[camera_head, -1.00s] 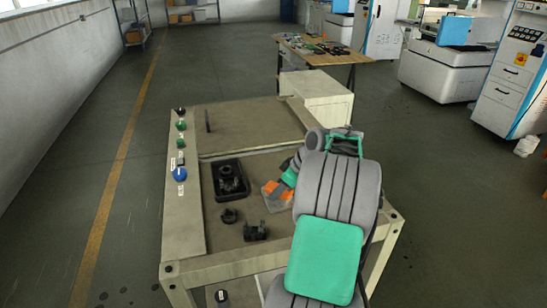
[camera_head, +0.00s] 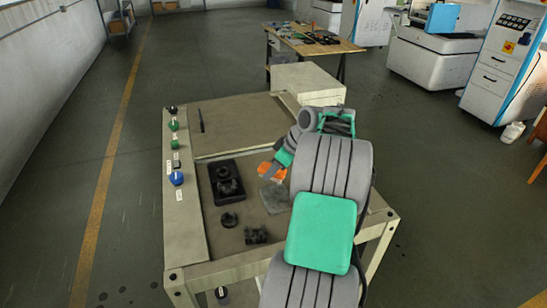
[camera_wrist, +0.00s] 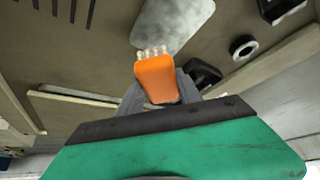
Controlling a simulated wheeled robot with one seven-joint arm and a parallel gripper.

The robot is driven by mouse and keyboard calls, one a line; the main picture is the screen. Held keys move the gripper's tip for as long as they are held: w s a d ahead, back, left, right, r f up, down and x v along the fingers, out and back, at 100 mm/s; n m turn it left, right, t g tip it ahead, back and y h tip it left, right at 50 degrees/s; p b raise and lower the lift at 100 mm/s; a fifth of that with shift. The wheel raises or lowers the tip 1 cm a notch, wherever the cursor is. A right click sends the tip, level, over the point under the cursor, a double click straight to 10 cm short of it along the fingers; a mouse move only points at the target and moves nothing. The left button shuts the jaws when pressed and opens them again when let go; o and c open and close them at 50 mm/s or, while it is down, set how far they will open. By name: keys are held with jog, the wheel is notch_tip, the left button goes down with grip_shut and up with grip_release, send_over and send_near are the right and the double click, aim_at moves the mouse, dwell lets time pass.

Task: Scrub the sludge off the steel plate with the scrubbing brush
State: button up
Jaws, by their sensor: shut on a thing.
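The steel plate (camera_head: 275,199) is a thin grey sheet on the recessed bench top, left of my arm. It also shows in the wrist view (camera_wrist: 178,22), with faint mottling; I cannot make out clear sludge on it. The scrubbing brush (camera_head: 266,170) has an orange body and pale bristles. In the wrist view the brush (camera_wrist: 156,78) is held between the grey fingers of my gripper (camera_wrist: 158,92), bristles toward the plate's near end. In the head view my gripper (camera_head: 279,167) is just beyond the plate. I cannot tell whether bristles and plate touch.
A black tray (camera_head: 218,197) holding a dark part is left of the plate. A dark ring (camera_head: 229,220) and a dark block (camera_head: 256,235) lie nearer. Buttons, including a blue one (camera_head: 176,179), line the left panel. A raised rim (camera_head: 250,148) bounds the recess.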

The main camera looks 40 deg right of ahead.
jog(key=shift+r+p, duration=0.85)
jog(key=shift+r, duration=0.65)
